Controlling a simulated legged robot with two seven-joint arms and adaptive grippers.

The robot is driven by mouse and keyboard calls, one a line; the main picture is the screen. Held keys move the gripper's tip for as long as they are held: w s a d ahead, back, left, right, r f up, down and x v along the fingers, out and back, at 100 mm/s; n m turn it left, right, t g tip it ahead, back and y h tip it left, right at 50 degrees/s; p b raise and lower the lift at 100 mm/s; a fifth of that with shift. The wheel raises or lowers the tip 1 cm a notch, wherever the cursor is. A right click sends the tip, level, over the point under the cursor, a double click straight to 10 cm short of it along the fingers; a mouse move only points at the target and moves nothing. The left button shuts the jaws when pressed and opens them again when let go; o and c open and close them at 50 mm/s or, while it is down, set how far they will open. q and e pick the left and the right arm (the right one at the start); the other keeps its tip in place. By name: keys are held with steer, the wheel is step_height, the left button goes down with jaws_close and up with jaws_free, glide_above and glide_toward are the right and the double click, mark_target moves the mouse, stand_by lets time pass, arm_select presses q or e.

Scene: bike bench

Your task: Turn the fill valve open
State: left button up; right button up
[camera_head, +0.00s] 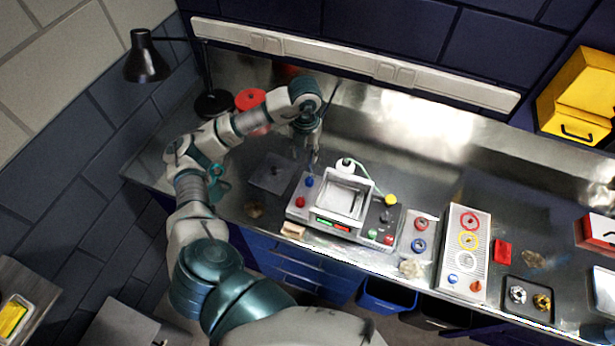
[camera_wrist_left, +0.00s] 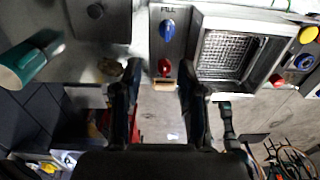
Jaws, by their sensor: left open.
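The fill valve is a blue knob (camera_wrist_left: 167,28) under the label FILL in the left wrist view. It also shows as a small blue knob (camera_head: 309,182) at the left of the grey wash unit (camera_head: 325,222) in the head view. A red knob (camera_wrist_left: 165,66) sits just below it. My left gripper (camera_head: 313,160) hangs over the bench near the back left of the unit. My right gripper is in neither view.
A square basin (camera_head: 345,195) sits right of the knob. A dark square plate (camera_head: 272,174) lies to its left. A black lamp (camera_head: 147,62) and red round object (camera_head: 250,100) stand behind my arm.

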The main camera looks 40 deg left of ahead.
mark_target(309, 178)
arm_select(q)
steer(key=f, duration=0.4)
steer(key=d+f, duration=0.1)
steer(key=f, duration=0.2)
steer(key=d+f+p, duration=0.1)
steer(key=f, duration=0.3)
steer(key=shift+f, duration=0.3)
steer(key=shift+s+a+f, duration=0.1)
steer(key=shift+a+f, duration=0.15)
steer(key=shift+f, duration=0.25)
steer(key=shift+o, duration=0.2)
steer(key=shift+w+a+f, duration=0.25)
steer(key=shift+w+a, duration=0.1)
steer(key=shift+a, duration=0.1)
steer(key=shift+d+r, duration=0.1)
steer(key=shift+d, duration=0.15)
steer(key=c, duration=0.7)
steer(key=shift+s+d, duration=0.1)
steer(key=shift+d, duration=0.05)
steer(key=shift+c, duration=0.2)
